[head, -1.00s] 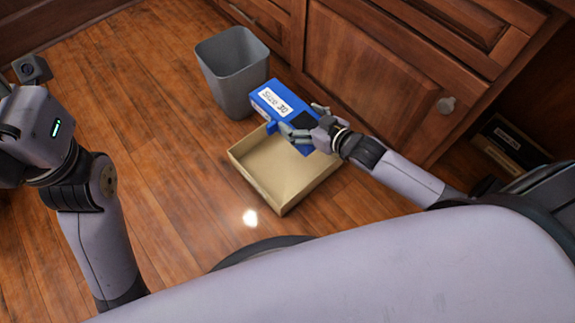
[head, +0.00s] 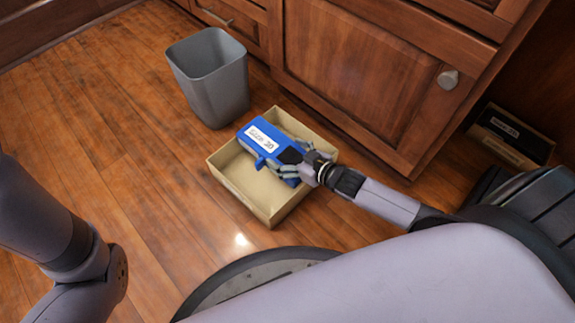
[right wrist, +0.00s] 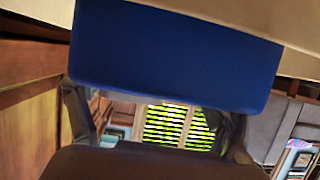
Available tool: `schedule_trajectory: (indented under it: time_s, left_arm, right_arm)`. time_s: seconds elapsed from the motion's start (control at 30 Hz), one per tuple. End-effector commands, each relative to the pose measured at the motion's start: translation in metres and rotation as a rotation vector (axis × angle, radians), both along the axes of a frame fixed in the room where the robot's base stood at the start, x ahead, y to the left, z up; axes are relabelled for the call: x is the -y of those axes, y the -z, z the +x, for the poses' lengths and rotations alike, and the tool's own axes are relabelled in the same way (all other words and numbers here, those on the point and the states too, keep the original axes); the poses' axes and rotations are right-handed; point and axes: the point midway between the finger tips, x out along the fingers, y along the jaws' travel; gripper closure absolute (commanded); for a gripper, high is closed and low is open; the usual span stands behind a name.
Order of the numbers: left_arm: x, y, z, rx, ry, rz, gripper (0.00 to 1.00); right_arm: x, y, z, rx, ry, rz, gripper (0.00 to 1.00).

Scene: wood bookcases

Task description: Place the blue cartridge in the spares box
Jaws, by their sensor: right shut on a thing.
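The blue cartridge (head: 246,128), with a white label reading "Size 30", is held by my right gripper (head: 293,168) over the open tan box (head: 216,176) on the floor. The cartridge covers part of the box's inside; I cannot tell whether it touches the box. In the right wrist view the cartridge (right wrist: 175,55) fills the upper middle, between the fingers. My left arm shows at the left edge of the head view, but its gripper is out of view. No spares label is readable on the box.
A grey bin (head: 212,80) stands just behind the box. A wood cabinet (head: 365,75) with a round knob is behind and to the right. A dark-topped, labelled box (head: 510,135) sits at the right. The wood floor to the left is clear.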

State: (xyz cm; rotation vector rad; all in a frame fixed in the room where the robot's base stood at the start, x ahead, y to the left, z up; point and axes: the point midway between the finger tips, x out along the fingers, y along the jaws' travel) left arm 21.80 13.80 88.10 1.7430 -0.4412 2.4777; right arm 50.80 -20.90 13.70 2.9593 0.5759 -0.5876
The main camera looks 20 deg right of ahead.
Motion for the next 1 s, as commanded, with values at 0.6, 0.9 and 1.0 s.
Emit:
schedule_trajectory:
  time_s: [0.6,0.9,1.0]
  left_arm:
    - [0.0,0.027,-0.006,0.016,0.001,0.0,0.6]
    - [0.0,0.03,-0.006,0.016,0.0,0.001,0.6]
    - [0.0,0.031,-0.005,0.015,0.0,0.001,0.6]
  right_arm:
    - [-0.001,0.04,0.001,0.004,-0.001,0.002,0.62]
    - [-0.001,0.049,0.001,0.002,0.001,0.003,0.62]
    - [0.0,0.054,0.0,-0.001,0.001,0.002,0.62]
